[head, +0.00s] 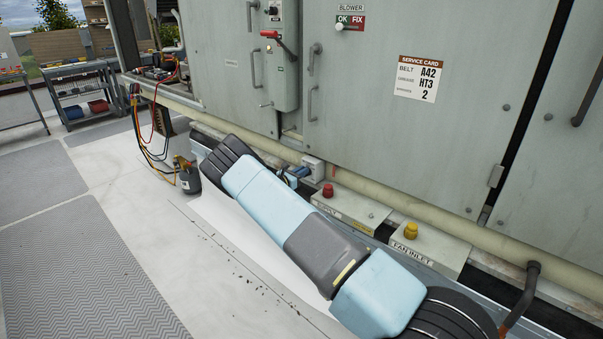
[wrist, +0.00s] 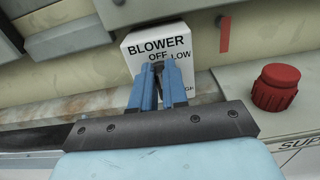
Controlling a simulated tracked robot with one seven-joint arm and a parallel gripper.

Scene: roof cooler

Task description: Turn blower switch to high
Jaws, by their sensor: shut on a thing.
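The blower switch (wrist: 180,32) is a small white box with the words BLOWER, OFF and LOW in the wrist view. Another label at its lower right is mostly hidden by my fingers. In the head view the switch box (head: 316,166) sits low on the unit's front, near the pale pipe. My gripper (wrist: 158,70) has blue fingers pressed up to the box face and shut on the switch knob. The knob is nearly all hidden between the fingertips, so its setting cannot be told. My gripper also shows in the head view (head: 302,171).
A red knob (wrist: 276,88) on a grey box stands right of the switch. A yellow knob (head: 411,230) tops the FAN INLET box. The pale pipe (head: 450,237) runs along the cabinet's foot. A gauge with hoses (head: 187,176) stands left of my arm.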

